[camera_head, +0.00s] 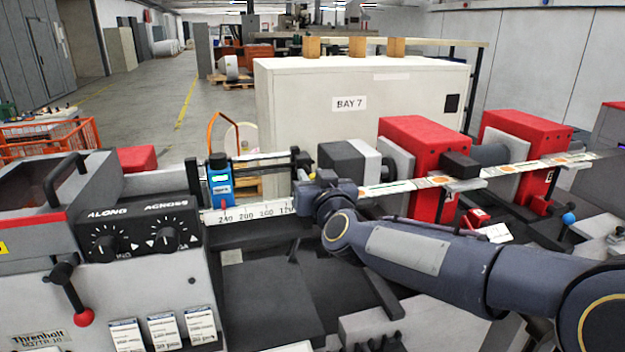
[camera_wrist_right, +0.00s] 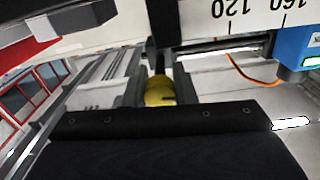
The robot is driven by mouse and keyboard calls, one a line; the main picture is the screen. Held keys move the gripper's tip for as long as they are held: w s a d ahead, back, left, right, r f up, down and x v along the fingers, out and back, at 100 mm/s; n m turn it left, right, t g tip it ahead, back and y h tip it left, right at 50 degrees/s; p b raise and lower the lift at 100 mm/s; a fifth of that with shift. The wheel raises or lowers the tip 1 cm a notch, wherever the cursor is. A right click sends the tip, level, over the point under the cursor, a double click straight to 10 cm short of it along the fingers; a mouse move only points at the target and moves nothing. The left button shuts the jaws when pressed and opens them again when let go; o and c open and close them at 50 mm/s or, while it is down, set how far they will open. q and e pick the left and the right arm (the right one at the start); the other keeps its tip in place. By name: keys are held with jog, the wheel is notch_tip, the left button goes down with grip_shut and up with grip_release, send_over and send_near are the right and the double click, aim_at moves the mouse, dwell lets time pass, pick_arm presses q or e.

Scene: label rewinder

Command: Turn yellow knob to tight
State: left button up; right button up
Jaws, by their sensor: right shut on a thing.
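The yellow knob (camera_wrist_right: 159,93) shows in the right wrist view, between the two grey fingers of my right gripper (camera_wrist_right: 163,84). The fingers are shut on it. A dark stem runs up from the knob in that view. In the head view my right gripper (camera_head: 308,182) is at the right end of the white number scale (camera_head: 246,212), and the knob is hidden behind it. The knob's turn angle cannot be told. My left gripper is not in view.
A blue block (camera_head: 220,182) sits on the scale's rail, left of my right gripper. Red housings (camera_head: 425,150) stand to the right along the label strip (camera_head: 405,187). A panel with black dials (camera_head: 165,239) is at left. A white BAY 7 cabinet (camera_head: 300,105) stands behind.

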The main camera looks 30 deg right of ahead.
jog(key=m+b, duration=0.1)
jog(key=m, duration=0.3)
jog(key=shift+f+b, duration=0.1)
jog(key=shift+b, duration=0.3)
jog(key=m+b, duration=0.1)
jog(key=m, duration=0.3)
jog(key=shift+m+b, duration=0.3)
jog(key=shift+m, duration=0.1)
jog(key=m+b, duration=0.1)
jog(key=m, duration=0.3)
jog(key=shift+m+b, duration=0.8)
jog(key=shift+m, duration=1.3)
jog(key=o, duration=1)
